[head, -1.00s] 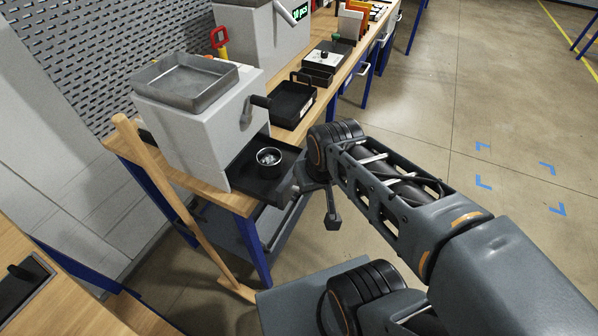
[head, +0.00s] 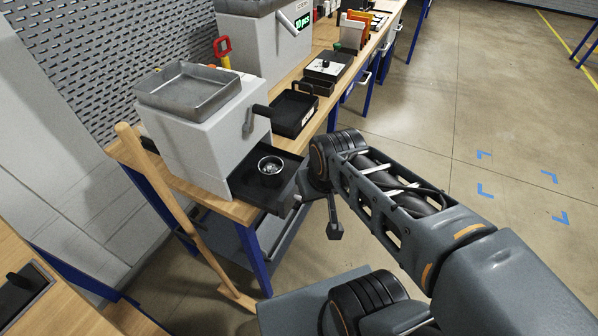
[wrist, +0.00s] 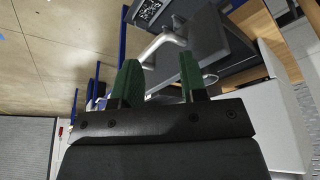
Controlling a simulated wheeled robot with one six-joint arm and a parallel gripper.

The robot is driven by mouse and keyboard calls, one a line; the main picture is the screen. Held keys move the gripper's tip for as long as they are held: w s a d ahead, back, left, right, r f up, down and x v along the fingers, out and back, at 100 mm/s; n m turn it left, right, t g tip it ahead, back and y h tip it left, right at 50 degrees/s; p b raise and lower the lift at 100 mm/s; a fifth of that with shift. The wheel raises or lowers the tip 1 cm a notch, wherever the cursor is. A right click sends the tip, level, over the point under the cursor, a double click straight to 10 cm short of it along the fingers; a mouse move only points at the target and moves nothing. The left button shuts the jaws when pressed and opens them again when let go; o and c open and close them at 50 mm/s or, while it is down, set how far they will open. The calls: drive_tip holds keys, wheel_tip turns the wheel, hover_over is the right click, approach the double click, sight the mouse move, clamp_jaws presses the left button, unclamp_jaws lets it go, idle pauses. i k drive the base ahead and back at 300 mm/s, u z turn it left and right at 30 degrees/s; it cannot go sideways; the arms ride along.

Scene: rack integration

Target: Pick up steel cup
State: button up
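The steel cup (head: 270,167) is small and round, with a bright rim and small pieces inside. It stands upright in the black tray (head: 252,184) at the foot of the left white machine (head: 205,135) in the head view. My arm's end is just right of the tray; its fingers are not clear there. In the wrist view my gripper (wrist: 160,78) shows two green fingers, apart with nothing held between them. A grey bent handle (wrist: 163,44) shows beyond the fingertips. I cannot make out the cup surely in the wrist view.
A wooden bench (head: 236,211) with blue legs carries the machine. A black bin (head: 294,112) and a dial box (head: 326,68) stand farther back. A wooden pole (head: 170,195) leans at the left bench end. Open floor (head: 500,120) lies to the right.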

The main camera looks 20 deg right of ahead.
sight(270, 168)
drive_tip(key=u, duration=3.85)
drive_tip(key=k, duration=1)
drive_tip(key=z, duration=0.55)
